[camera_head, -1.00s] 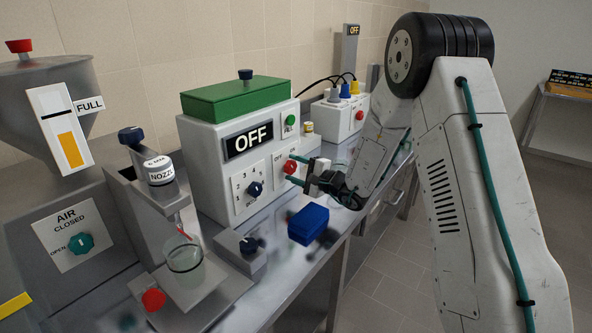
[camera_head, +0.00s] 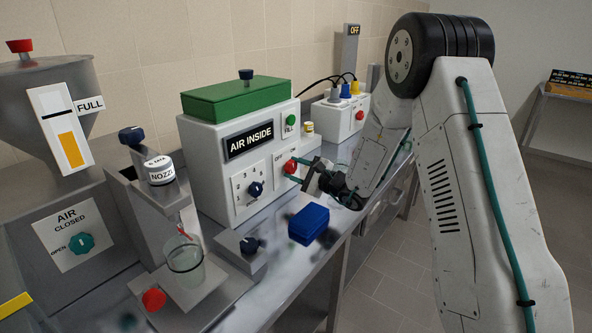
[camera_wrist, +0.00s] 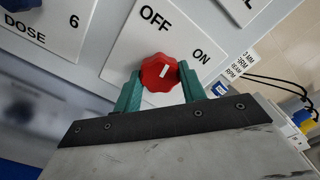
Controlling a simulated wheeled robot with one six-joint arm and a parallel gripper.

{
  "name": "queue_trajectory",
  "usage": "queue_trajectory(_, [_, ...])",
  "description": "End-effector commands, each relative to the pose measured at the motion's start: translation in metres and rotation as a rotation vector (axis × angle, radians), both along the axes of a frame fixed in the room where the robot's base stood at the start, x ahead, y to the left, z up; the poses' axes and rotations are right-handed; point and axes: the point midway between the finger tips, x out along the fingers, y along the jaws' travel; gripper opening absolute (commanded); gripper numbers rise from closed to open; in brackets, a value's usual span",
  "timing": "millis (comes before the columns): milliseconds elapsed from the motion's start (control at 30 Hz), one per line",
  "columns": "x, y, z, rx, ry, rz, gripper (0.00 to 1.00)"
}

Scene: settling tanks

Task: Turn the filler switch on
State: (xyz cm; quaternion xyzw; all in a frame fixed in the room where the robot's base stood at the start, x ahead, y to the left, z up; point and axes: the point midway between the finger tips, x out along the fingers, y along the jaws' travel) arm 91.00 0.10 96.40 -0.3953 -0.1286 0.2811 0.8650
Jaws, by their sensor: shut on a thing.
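The filler switch is a red lobed knob (camera_head: 290,167) on the front panel of the white filler box (camera_head: 209,170), right of its dose dial (camera_head: 255,189). In the wrist view, the red knob (camera_wrist: 159,74) sits between the teal fingers of my gripper (camera_wrist: 160,80), which is shut on it. Its white mark points up and slightly right, between the OFF and ON labels. In the head view, my gripper (camera_head: 301,172) reaches the knob from the right. The display (camera_head: 249,141) on the box reads AIR INSIDE.
A blue box (camera_head: 308,224) lies on the bench below my gripper. A green button (camera_head: 290,120) is above the knob. A glass beaker (camera_head: 186,264) stands under the nozzle at the left. A second white box (camera_head: 335,120) with cables stands behind.

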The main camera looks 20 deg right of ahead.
Motion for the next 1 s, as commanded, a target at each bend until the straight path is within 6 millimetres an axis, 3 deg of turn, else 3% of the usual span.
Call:
queue_trajectory(600, [-0.0004,-0.0001,-0.0013,0.452,0.33,-0.003,0.18])
queue_trajectory(1000, [-0.0006,0.0,-0.0014,0.621,0.453,-0.003,0.18])
